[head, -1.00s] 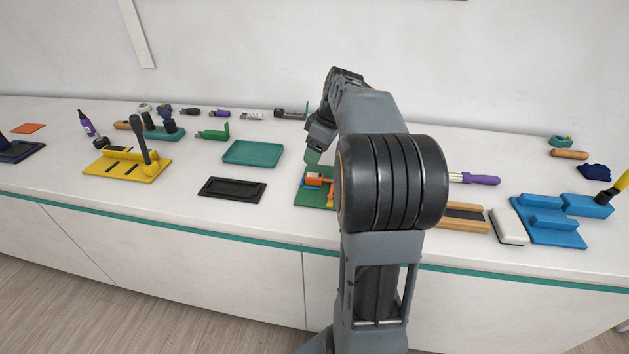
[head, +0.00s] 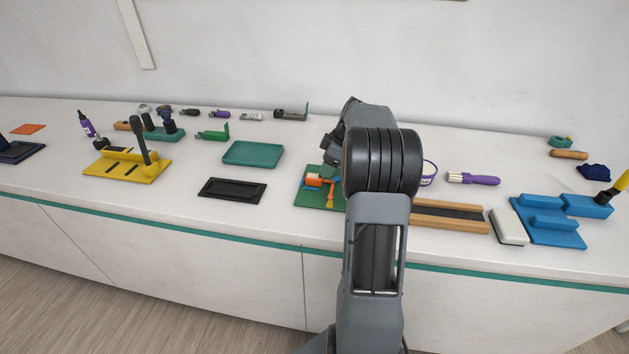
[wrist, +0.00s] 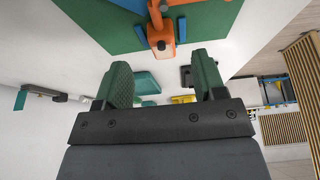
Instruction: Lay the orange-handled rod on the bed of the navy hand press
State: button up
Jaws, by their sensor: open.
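An orange-handled piece (head: 316,180) lies over a green board (head: 304,200) near the middle of the counter. It also shows at the top of the wrist view (wrist: 161,32), with its end near the gap between my fingers. I cannot tell whether it is the rod or a lever of the board. My gripper (wrist: 163,78) is open, with green fingers apart and nothing between them. In the head view my arm hides most of it. A navy device (head: 14,152), perhaps the press, is cut off by the left edge; its bed is not clear.
A yellow press-like fixture (head: 118,170) with a grey lever stands to the left. A teal tray (head: 252,152) and a black tray (head: 232,188) lie left of the green board. A wooden-railed block (head: 450,226), white block (head: 506,225) and blue fixture (head: 549,237) stand to the right.

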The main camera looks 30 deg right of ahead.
aim_at(321, 177)
jog(key=shift+p+x, duration=0.45)
jog(key=shift+x, duration=2.1)
jog(key=shift+c, duration=0.5)
jog(key=c, duration=0.9)
jog(key=shift+c, duration=0.2)
jog(key=shift+r, duration=0.15)
